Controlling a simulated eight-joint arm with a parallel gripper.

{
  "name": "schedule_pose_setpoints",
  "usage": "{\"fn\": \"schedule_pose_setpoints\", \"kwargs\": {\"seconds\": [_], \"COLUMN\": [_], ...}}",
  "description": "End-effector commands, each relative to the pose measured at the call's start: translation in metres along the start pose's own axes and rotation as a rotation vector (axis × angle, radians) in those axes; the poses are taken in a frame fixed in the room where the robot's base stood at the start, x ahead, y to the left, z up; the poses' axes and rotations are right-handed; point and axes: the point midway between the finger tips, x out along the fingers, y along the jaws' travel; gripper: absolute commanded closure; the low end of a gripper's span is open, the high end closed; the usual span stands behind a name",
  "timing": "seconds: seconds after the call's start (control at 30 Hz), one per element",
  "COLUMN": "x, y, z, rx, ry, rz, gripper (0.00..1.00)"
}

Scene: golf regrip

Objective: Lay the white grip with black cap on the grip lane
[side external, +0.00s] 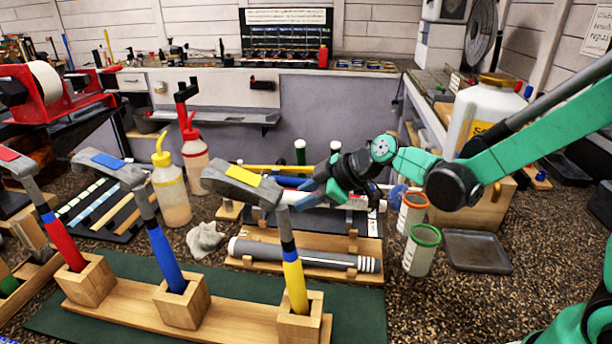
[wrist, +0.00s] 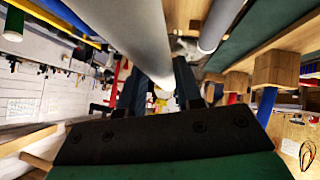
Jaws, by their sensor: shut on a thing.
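My gripper (side external: 338,186) is shut on a pale, white-looking grip (wrist: 140,30), which runs lengthwise between the dark fingers (wrist: 160,98) in the wrist view. In the side view the pale grip (side external: 309,198) shows partly beside the gripper, above the wooden cradle area; the fingers and wrist hide much of it. I cannot make out its black cap. A grey grip with white bands (side external: 305,254) lies in a wooden cradle in front; it also shows in the wrist view (wrist: 220,22). I cannot tell for certain which surface is the grip lane.
Three hammer-headed clubs stand in wooden blocks (side external: 182,302) in front. A black tray with strips (side external: 108,207) lies at left, near yellow-capped (side external: 170,190) and red-capped bottles (side external: 194,150). Green-rimmed (side external: 421,252) and orange-rimmed cups (side external: 411,212) stand close right of the cradle.

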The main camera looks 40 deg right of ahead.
Motion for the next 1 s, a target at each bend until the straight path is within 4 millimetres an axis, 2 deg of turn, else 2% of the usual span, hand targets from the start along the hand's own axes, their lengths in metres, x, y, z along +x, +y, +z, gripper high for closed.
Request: {"fn": "schedule_pose_setpoints", "kwargs": {"seconds": [0.37,1.0], "x": [0.004,0.041], "y": [-0.002,-0.018], "z": [0.004,0.041], "rx": [-0.001,-0.001], "ry": [0.0,0.0], "rz": [-0.002,-0.002], "gripper": [1.0,1.0]}}
